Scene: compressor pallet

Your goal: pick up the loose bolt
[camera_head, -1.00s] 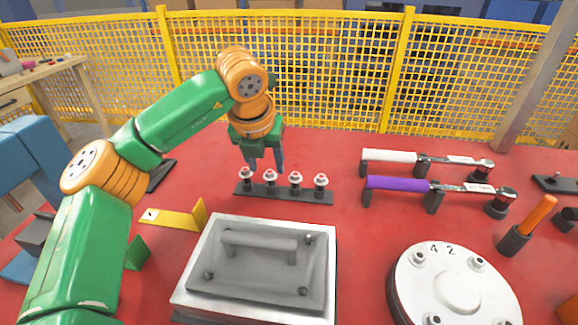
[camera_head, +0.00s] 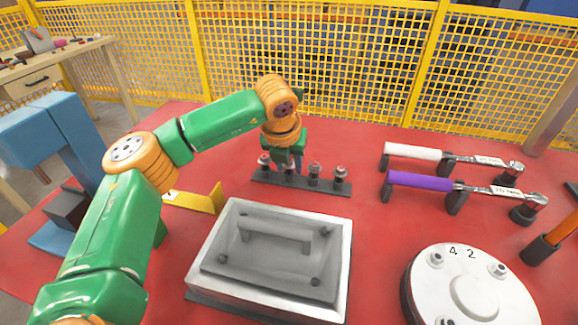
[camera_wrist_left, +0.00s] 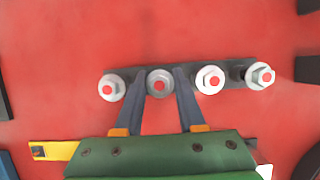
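A dark rack (camera_head: 300,185) stands on the red table and carries a row of upright bolts with pale heads and red centres. The leftmost bolt (camera_wrist_left: 112,87) and third bolt (camera_wrist_left: 210,79) stand just outside the fingers. My right gripper is not in view.
A metal box with a handled grey lid (camera_head: 215,235) stands in front of the rack. A yellow bracket (camera_head: 200,200) is left of it. White-handled (camera_head: 412,152) and purple-handled (camera_head: 420,180) wrenches lie on stands at right, behind a round white flange (camera_head: 470,290). A yellow fence closes the back.

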